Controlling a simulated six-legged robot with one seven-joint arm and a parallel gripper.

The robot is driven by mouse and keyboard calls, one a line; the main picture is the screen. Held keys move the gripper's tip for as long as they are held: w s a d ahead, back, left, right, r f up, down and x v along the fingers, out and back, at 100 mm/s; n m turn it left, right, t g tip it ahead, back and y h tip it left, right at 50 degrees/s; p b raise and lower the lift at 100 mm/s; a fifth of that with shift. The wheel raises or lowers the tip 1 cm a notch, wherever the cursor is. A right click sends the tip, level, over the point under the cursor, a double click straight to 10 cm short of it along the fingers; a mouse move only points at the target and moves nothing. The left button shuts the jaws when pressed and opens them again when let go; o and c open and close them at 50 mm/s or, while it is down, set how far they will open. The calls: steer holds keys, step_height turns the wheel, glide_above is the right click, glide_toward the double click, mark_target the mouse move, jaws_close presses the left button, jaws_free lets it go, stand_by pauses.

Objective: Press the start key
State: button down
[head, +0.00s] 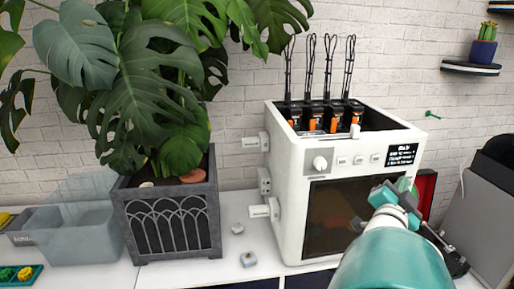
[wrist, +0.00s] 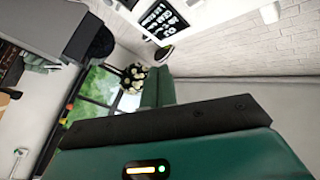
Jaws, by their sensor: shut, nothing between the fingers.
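A white box-shaped machine (head: 281,185) with a dark front window stands on the white worktop. Its upper front panel has a round knob (head: 320,163), a row of small pale keys (head: 358,160) and a black display (head: 403,154) with white text. I cannot read any key label, so I cannot tell which is the start key. My gripper (head: 378,199) is shut and empty, in front of the machine's right side and below the keys and display, apart from the keys as far as I can see. In the wrist view my gripper (wrist: 158,85) points up toward the display (wrist: 163,19).
Several black tool-like items (head: 325,117) stand in the machine's open top. A potted plant (head: 170,210) and clear bins (head: 75,225) stand to the left. Two small grey pieces (head: 248,259) lie on the worktop. A red item (head: 425,192) and grey panel (head: 475,215) are at right.

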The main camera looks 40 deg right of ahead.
steer(key=shift+w+d, duration=0.65)
steer(key=shift+w, duration=0.7)
steer(key=shift+w+d, duration=0.7)
steer(key=shift+w, duration=0.6)
steer(key=shift+w+d, duration=0.65)
steer(key=shift+w, duration=0.7)
steer(key=shift+w+d, duration=0.2)
steer(key=shift+w, duration=0.15)
steer(key=shift+w+d, duration=0.15)
steer(key=shift+w, duration=0.2)
steer(key=shift+s+a, duration=0.35)
steer(key=shift+s, duration=0.35)
steer(key=shift+s, duration=0.15)
steer(key=shift+s+a, duration=0.4)
steer(key=shift+s, duration=0.3)
steer(key=shift+s+a, duration=0.35)
steer(key=shift+s, duration=0.35)
steer(key=shift+s+a, duration=0.4)
steer(key=shift+s, duration=0.3)
